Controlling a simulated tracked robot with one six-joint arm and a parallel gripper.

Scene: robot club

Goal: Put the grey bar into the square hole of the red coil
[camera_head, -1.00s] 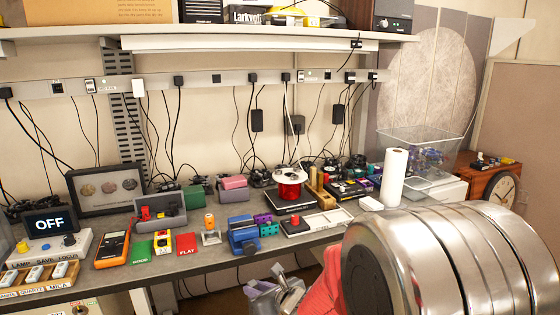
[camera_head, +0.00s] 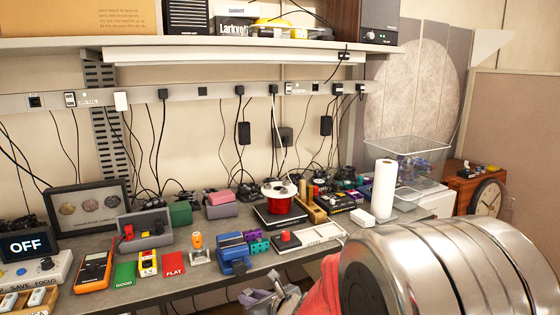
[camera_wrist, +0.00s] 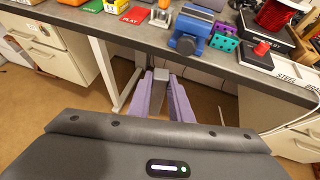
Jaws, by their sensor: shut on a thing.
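The red coil (camera_head: 279,206), wound below a white top disc, stands at the back of the bench on a dark box. It also shows at the top right of the wrist view (camera_wrist: 273,15). My gripper (camera_wrist: 163,92) has purple fingers shut on the grey bar (camera_wrist: 160,75), whose end shows between them. It is in front of the bench's front edge, apart from the coil. In the head view my gripper (camera_head: 262,299) is low in the picture, partly cut off, and the bar cannot be made out there. The square hole cannot be made out.
A blue vise (camera_head: 234,253) and a dark box with a red knob (camera_head: 285,240) stand near the front edge, between my gripper and the coil. A paper towel roll (camera_head: 384,188) stands to the coil's right. A white bench leg (camera_wrist: 112,75) shows beside my gripper.

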